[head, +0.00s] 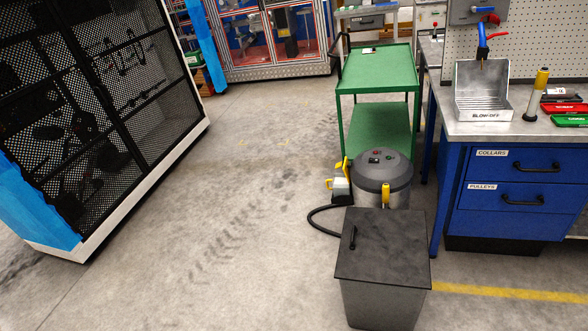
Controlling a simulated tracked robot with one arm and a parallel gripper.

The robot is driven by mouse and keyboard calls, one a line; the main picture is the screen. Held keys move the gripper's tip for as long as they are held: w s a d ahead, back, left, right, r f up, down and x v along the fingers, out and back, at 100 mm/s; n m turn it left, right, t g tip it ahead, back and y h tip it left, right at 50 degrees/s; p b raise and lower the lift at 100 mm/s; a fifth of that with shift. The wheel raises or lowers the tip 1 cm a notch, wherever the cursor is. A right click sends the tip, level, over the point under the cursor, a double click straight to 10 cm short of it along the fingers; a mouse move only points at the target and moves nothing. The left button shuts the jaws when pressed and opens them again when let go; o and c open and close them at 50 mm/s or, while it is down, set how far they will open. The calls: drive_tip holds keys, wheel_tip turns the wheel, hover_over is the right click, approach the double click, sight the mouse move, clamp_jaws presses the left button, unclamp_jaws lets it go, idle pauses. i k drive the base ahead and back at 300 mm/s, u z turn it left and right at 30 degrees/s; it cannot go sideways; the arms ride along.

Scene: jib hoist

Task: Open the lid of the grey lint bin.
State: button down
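The grey lint bin (384,302) stands on the floor at the lower right of the head view. It is a dark grey, box-shaped bin that narrows a little downward. Its flat lid (388,248) is shut. A small black handle (353,237) stands up near the lid's left edge. The bin's base is partly cut off by the lower edge of the picture. My gripper does not show in this view.
A grey vacuum (372,158) with a black hose stands just behind the bin, with a green cart (377,75) beyond. A blue workbench (515,178) is at right. A black mesh cabinet (85,120) is at left. The floor between is clear.

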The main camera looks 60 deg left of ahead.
sight(377, 245)
drive_tip(key=u, duration=1.25)
drive_tip(key=i, duration=1.05)
